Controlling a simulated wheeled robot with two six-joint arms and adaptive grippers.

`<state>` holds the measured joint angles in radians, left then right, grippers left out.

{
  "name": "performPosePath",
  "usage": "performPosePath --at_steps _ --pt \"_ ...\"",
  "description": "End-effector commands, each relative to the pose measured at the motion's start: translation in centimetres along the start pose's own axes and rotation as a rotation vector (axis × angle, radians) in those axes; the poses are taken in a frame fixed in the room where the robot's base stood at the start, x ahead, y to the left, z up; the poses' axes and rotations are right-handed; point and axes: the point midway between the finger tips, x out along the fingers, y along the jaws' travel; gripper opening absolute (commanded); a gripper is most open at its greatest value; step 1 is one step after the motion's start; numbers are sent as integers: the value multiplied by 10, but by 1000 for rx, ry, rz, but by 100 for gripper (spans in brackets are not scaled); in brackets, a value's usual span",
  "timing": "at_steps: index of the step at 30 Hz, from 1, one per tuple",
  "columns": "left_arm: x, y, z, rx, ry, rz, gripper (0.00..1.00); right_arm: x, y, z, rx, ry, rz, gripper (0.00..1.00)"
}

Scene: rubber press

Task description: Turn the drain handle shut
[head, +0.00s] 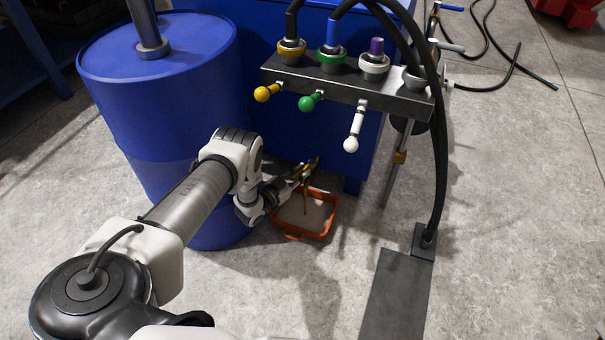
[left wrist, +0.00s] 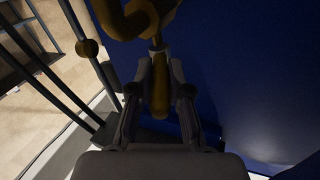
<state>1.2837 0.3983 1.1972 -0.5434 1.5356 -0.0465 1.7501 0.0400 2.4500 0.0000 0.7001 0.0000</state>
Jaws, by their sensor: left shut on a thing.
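The drain tap is a brass fitting low on the blue tank. In the left wrist view its curved brass body (left wrist: 135,20) is at the top. The brass drain handle (left wrist: 159,97) points down from it between my fingers. My left gripper (left wrist: 160,92) is shut on this handle, one finger on each side. In the head view my left gripper (head: 303,172) is low in front of the blue tank, above the orange tray (head: 325,234). The tap is small there and partly hidden by the gripper. My right gripper is not in view.
A blue drum (head: 155,110) stands close to my left arm. A dark manifold (head: 340,88) with yellow, green and white-knobbed levers and black hoses is above right of the gripper. A dark floor plate (head: 393,300) lies at lower right. The middle floor is clear.

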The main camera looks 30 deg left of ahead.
Motion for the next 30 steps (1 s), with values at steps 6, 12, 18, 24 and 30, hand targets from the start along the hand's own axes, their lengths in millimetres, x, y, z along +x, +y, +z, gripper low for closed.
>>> performPosePath --at_steps 6,12,18,24,30 --pt "1 0 -1 1 0 -2 0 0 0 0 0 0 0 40" --pt "1 0 0 0 0 -2 42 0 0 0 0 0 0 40" --pt "-2 0 0 0 -1 -3 42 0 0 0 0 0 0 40" --pt "-32 0 0 -3 -4 -4 42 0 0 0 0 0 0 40" --pt "-84 0 1 -2 -5 -4 42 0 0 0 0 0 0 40"
